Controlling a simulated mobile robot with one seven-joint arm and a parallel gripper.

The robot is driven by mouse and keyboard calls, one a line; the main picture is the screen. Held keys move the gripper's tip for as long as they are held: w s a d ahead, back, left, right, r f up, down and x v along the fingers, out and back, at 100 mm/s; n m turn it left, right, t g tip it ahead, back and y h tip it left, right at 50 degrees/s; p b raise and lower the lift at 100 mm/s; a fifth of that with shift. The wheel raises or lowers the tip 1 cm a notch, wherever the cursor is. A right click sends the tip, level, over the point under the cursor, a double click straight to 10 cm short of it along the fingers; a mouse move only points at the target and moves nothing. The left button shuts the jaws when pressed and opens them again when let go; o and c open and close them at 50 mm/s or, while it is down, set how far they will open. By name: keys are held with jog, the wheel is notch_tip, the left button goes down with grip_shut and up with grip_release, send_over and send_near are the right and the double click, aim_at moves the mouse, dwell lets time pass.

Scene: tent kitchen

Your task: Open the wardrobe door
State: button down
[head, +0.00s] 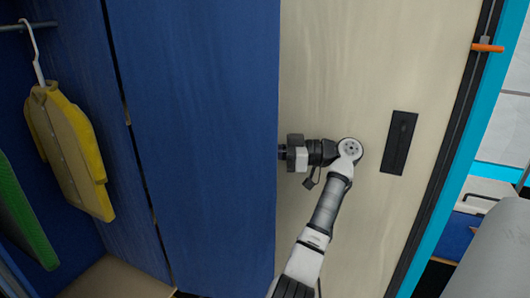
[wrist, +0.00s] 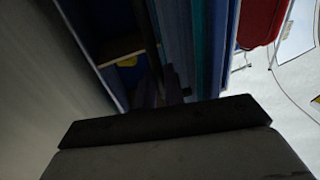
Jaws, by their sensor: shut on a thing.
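The wardrobe door (head: 205,140) shows as a tall blue panel in the middle of the head view. It stands swung open, with the wardrobe's inside visible to its left. My gripper (head: 283,152) is at the door's right edge, about mid-height in the picture. Its fingertips are hidden behind that edge. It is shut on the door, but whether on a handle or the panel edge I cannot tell.
A yellow jacket (head: 68,145) hangs inside the wardrobe at left, with a green thing (head: 22,215) below it. A beige panel (head: 340,70) with a black recessed handle (head: 399,143) stands behind my arm. Cyan edging (head: 440,215) runs along the right.

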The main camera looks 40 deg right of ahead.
jog(key=shift+w+a, duration=0.2)
jog(key=shift+w, duration=0.05)
jog(key=c, duration=1.5)
grip_release()
jog(key=shift+w+a, duration=0.1)
jog(key=shift+a, duration=0.05)
jog(key=b+v, duration=0.1)
jog(key=v, duration=0.7)
